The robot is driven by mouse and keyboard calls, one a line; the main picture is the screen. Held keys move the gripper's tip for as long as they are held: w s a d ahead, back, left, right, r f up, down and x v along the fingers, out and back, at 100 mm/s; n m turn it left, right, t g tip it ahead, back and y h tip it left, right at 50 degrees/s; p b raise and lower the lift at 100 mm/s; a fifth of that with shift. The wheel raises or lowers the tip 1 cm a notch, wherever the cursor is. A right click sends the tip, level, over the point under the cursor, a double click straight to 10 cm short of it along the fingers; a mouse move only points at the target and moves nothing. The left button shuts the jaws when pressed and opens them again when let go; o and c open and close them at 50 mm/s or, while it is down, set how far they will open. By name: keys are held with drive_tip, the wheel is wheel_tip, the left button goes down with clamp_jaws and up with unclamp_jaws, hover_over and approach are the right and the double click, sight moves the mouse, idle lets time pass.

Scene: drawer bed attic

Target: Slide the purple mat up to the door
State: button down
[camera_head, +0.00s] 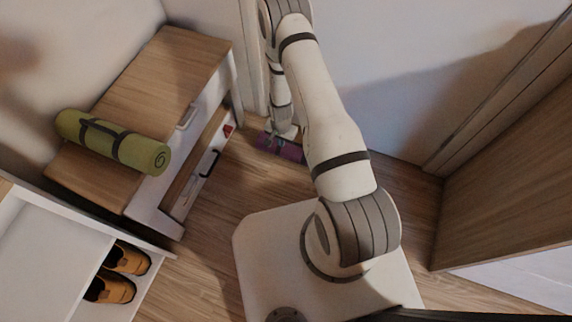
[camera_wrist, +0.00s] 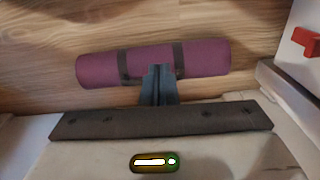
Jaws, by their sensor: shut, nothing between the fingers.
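The purple mat (camera_head: 281,147) is rolled up, with dark straps around it, and lies on the wooden floor beyond my base. In the wrist view the rolled purple mat (camera_wrist: 205,60) lies across the upper middle. My gripper (camera_wrist: 158,72) is shut and empty, with its fingertips overlapping the mat's near side in the picture, between the two straps. I cannot tell whether the fingers touch it. In the head view my arm hides part of the mat. I cannot make out for sure which surface is the door.
A wooden-topped drawer unit (camera_head: 165,75) stands at the left with a green rolled mat (camera_head: 112,140) on top and a lower drawer partly open. A white shelf (camera_head: 60,250) holds orange-brown shoes (camera_head: 112,285). A wooden panel (camera_head: 510,170) stands at the right. A red item (camera_wrist: 306,42) shows in the wrist view.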

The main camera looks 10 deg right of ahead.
sight(294, 153)
drive_tip(key=shift+m, duration=0.3)
drive_tip(key=s+f+b, duration=0.1)
drive_tip(key=f, duration=0.5)
drive_tip(key=f+b, duration=0.2)
drive_tip(key=f, duration=0.4)
drive_tip(key=s+f+b, duration=0.1)
drive_tip(key=f+b, duration=0.1)
drive_tip(key=f, duration=0.4)
drive_tip(key=shift+s+f, duration=0.1)
drive_tip(key=shift+s, duration=0.25)
drive_tip(key=shift+w+d+b, duration=0.55)
drive_tip(key=shift+w+d, duration=0.25)
drive_tip(key=shift+w, duration=0.25)
drive_tip(key=shift+w+d+r, duration=0.3)
drive_tip(key=shift+w+d, duration=0.15)
drive_tip(key=shift+w, duration=0.1)
